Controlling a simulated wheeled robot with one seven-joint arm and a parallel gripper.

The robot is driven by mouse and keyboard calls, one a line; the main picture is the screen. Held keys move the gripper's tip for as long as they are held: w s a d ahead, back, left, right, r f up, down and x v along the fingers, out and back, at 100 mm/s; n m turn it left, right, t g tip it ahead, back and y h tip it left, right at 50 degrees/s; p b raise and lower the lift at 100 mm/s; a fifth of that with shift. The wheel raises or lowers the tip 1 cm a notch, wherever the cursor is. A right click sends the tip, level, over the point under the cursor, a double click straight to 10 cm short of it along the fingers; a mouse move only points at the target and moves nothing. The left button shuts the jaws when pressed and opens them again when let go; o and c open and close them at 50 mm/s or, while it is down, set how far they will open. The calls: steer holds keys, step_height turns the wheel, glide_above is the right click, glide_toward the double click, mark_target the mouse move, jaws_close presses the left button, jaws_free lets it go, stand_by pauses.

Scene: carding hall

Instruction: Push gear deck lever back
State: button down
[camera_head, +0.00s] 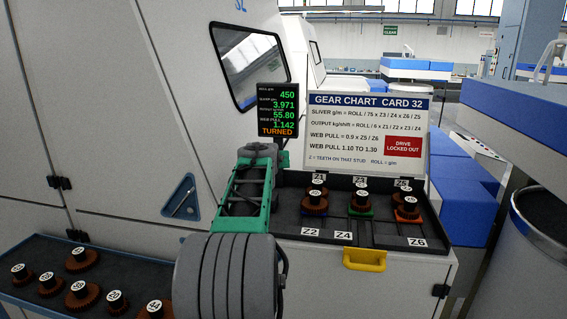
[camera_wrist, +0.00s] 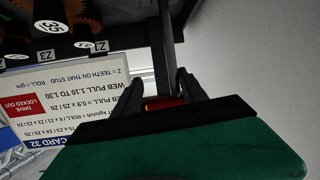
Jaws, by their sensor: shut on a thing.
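The gear deck lever (camera_wrist: 166,40) is a dark bar in the wrist view, running down from the top edge to between my fingers. A red piece (camera_wrist: 164,103) shows between the finger bases. My gripper (camera_wrist: 160,88) is shut on the lever, with a dark finger on each side. In the head view my gripper (camera_head: 266,152) is at the back left of the gear deck (camera_head: 335,236), below the display; the lever is hidden there by my arm. The deck carries brown gears on studs labelled Z1 to Z6.
A display (camera_head: 278,112) reads TURNED. A gear chart sign (camera_head: 365,130) behind the deck has a red DRIVE LOCKED OUT label. A yellow handle (camera_head: 364,259) is on the deck's front. A blue tray (camera_head: 112,291) of loose gears is at lower left. The machine's wall stands on the left.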

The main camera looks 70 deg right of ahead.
steer(key=r, duration=0.1)
steer(key=w, duration=0.1)
steer(key=r, duration=0.1)
steer(key=shift+w+a+r+n+t, duration=0.2)
steer(key=shift+w+r+n+t, duration=0.1)
steer(key=shift+r, duration=0.05)
steer(key=c, duration=1.1)
jaws_free()
steer(key=o, duration=0.3)
steer(key=shift+w+f, duration=0.15)
steer(key=shift+w, duration=0.25)
steer(key=shift+o, duration=0.9)
steer(key=shift+d, duration=0.2)
steer(key=o, duration=0.6)
steer(key=shift+a+f, duration=0.1)
steer(key=shift+f, duration=0.15)
steer(key=shift+s+f, duration=0.25)
steer(key=shift+f, duration=0.05)
steer(key=b+v, duration=0.3)
steer(key=v, duration=0.4)
steer(key=shift+a+r, duration=0.15)
steer(key=shift+a, duration=0.15)
